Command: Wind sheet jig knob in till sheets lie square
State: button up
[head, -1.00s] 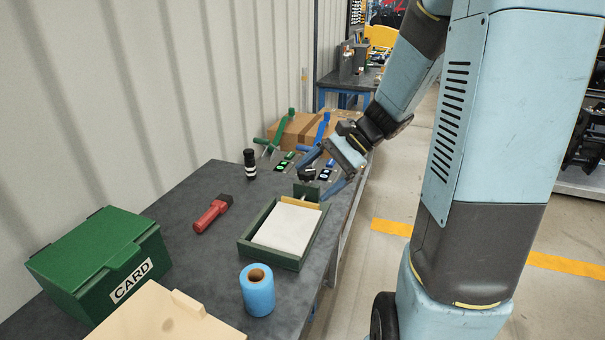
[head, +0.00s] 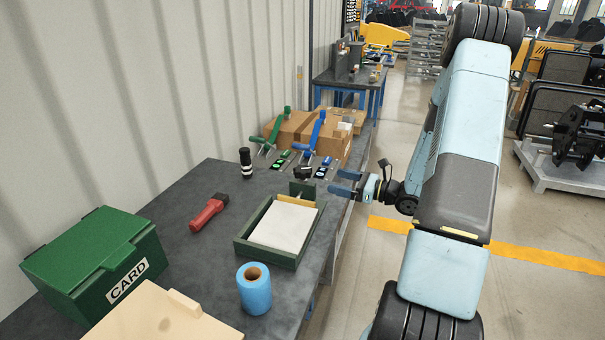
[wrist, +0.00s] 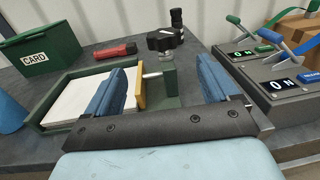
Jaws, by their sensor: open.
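The sheet jig is a dark green tray (head: 242,243) holding a stack of white sheets (head: 283,228). A tan pusher bar (head: 295,201) lies along the sheets' far edge. The wrist view shows the pusher bar (wrist: 140,92) on a metal screw (wrist: 152,75) through a green upright (wrist: 168,78). The black lobed knob (wrist: 164,39) shows above and by that upright; the head view shows it (head: 303,173) too. My gripper (head: 338,183) is open and empty, right of the knob. In the wrist view its blue fingers (wrist: 160,68) are spread, with the knob beyond, between them. I cannot tell whether the sheets are square.
Two lever units, green (head: 270,135) and blue (head: 315,132), stand behind the jig near cardboard boxes (head: 300,128). A red tool (head: 208,213), blue roll (head: 255,290), green CARD box (head: 95,260) and black-and-white cylinder (head: 246,163) surround the tray.

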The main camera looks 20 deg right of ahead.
aim_at(303, 172)
jog(key=x, duration=1.3)
jog(key=shift+w+f, duration=0.2)
jog(key=shift+w, duration=0.25)
jog(key=c, duration=1)
jog(key=shift+o, duration=0.2)
